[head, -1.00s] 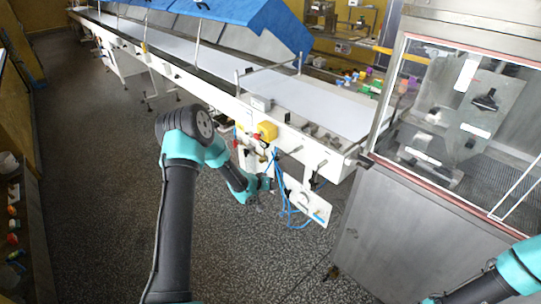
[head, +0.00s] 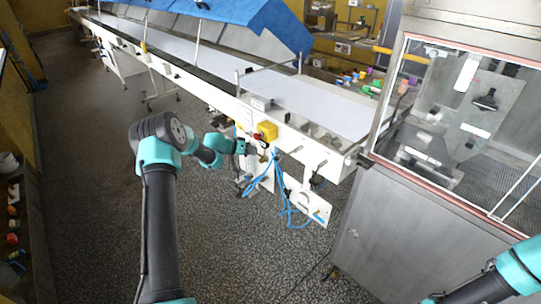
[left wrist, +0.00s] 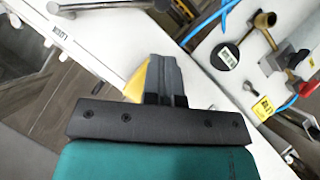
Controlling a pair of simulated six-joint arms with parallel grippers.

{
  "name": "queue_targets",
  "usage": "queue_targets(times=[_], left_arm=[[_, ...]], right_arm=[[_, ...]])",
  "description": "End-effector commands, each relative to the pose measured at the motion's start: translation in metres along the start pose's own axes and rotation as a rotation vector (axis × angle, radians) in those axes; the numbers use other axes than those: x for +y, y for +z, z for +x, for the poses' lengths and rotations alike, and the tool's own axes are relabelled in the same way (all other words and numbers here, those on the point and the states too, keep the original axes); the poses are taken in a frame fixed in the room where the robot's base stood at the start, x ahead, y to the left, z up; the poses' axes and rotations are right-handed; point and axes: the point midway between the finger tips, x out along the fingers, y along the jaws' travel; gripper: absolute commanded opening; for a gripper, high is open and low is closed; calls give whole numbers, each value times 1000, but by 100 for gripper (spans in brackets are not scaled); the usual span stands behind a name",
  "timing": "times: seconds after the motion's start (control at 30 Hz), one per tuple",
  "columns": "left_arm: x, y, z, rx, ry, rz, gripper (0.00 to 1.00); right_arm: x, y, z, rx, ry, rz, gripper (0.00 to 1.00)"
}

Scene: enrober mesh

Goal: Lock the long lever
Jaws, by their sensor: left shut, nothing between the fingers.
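My left gripper (head: 262,150) is at the side of the white conveyor frame, just below a yellow box (head: 267,131). In the left wrist view its fingers (left wrist: 167,72) are together and empty, over the white panel. A brass-ended rod (left wrist: 262,22) stands out from the panel to their right, beside a round black disc (left wrist: 225,57). A grey bar (left wrist: 293,52) lies farther right near a red-tipped part (left wrist: 308,87). The fingers appear apart from these. I cannot tell which part is the long lever. My right arm shows at lower right; its gripper is out of frame.
Blue hoses (head: 283,190) hang below the frame near a white panel (head: 312,205). A steel cabinet (head: 400,225) stands to the right. The white belt (head: 335,108) runs above. The speckled floor on the left is clear.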

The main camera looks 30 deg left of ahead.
Motion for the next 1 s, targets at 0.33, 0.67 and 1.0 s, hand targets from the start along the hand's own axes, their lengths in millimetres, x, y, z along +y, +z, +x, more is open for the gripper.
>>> queue_targets(times=[0.33,0.67,1.0], left_arm=[[0,0,8,0,1,0,0],[0,1,53,-1,1,1,0],[0,0,96,1,0,0,0]], right_arm=[[0,0,0,0,0,0,0],[0,0,0,0,0,0,0],[0,0,0,0,0,0,0]])
